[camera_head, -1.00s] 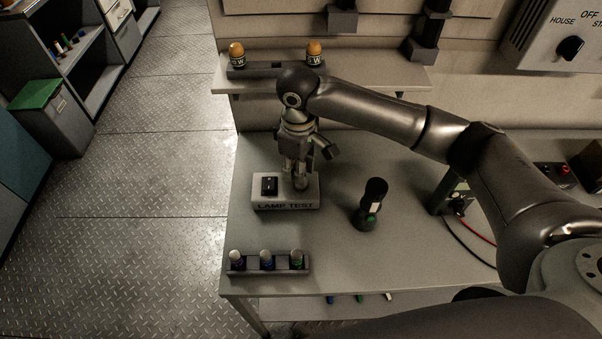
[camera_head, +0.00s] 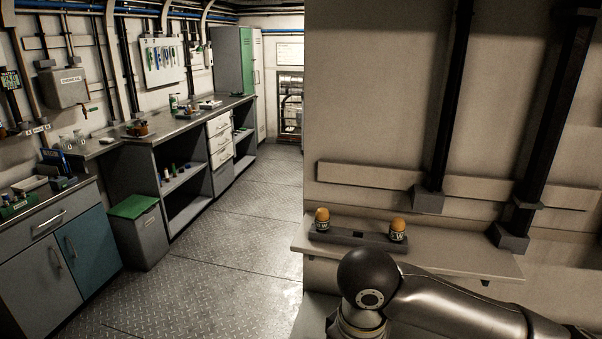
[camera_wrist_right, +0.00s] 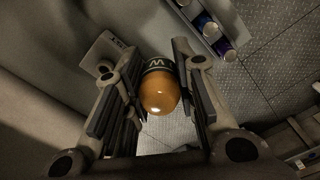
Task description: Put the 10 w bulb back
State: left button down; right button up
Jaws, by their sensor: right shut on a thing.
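An orange bulb (camera_wrist_right: 160,92) with a dark band and a white "W" is between the fingers of my right gripper (camera_wrist_right: 157,76) in the right wrist view. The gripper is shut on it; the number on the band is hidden. In the head view, a dark rack (camera_head: 357,236) stands on the wall shelf. One orange bulb (camera_head: 322,218) stands at its left end and another (camera_head: 398,229) at its right end, with an empty dark slot between them. The small print on these bulbs is hard to read. My left gripper is not in view.
A pale block (camera_wrist_right: 103,52) lies left of the bulb in the right wrist view. A rack of small capped cylinders (camera_wrist_right: 207,24) is at upper right. In the head view, the shelf (camera_head: 462,262) is clear right of the rack, below wall conduits (camera_head: 437,115).

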jog(key=s+d+f+m, duration=0.2)
jog(key=d+m, duration=0.6)
jog(key=d, duration=0.2)
jog(key=shift+s+f, duration=0.2)
jog(key=shift+d+r, duration=0.1)
